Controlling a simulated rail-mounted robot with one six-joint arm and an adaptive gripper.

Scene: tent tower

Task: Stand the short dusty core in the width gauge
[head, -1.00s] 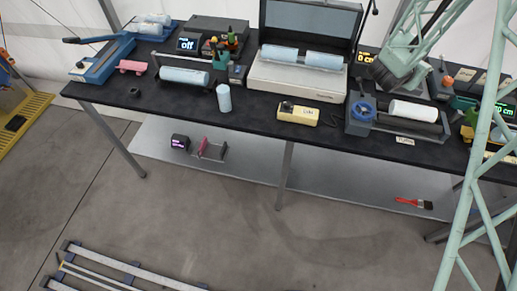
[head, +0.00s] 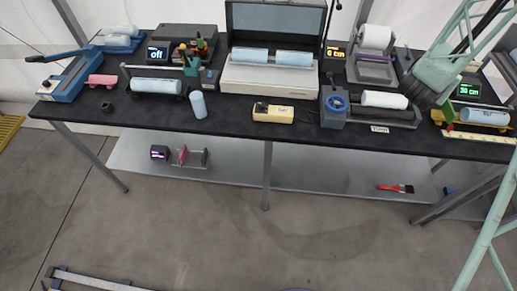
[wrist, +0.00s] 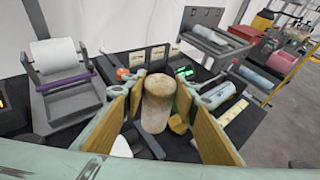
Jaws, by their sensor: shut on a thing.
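My gripper (wrist: 158,92) has its two tan-padded fingers on either side of a short, dusty beige core (wrist: 157,108) in the wrist view and is shut on it. The core's round end faces up in that view. In the head view my gripper (head: 424,96) is above the right part of the bench, and the core is hidden. Below and beside it is a yellow measuring stand (head: 452,121) with a ruler, a 30 cm display (head: 468,91) and a blue roll (head: 485,116). I cannot tell whether this stand is the width gauge.
A roll holder (head: 372,70) with a white roll (head: 375,37) stands at the back, left of my gripper, near a 0 cm display (head: 336,52). A long tray (head: 393,121) with a white roll (head: 385,99) is in front.

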